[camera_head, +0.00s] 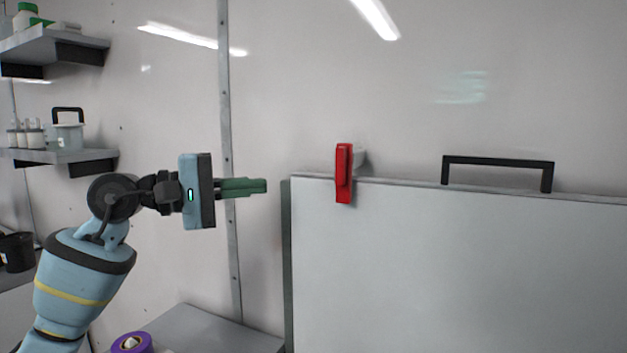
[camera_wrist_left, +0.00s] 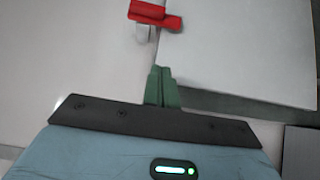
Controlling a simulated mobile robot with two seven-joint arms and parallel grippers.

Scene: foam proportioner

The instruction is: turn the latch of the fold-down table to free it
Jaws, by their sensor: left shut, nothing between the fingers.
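The red latch (camera_head: 344,174) stands upright at the top edge of the folded-up table panel (camera_head: 450,265), overlapping its face, with a grey mount behind it on the wall. It also shows in the left wrist view (camera_wrist_left: 155,15) at the top, ahead of my fingers. My left gripper (camera_head: 265,186) is shut and empty, pointing right, left of the panel's edge. A gap separates its green fingertips from the latch. The fingers also show shut in the left wrist view (camera_wrist_left: 160,70). My right gripper is not in view.
A black handle (camera_head: 498,160) stands on the panel's top edge at the right. Shelves (camera_head: 60,155) with containers are on the left wall. A grey worktop (camera_head: 200,332) with a purple roll (camera_head: 132,343) is below my left arm. The wall above the panel is bare.

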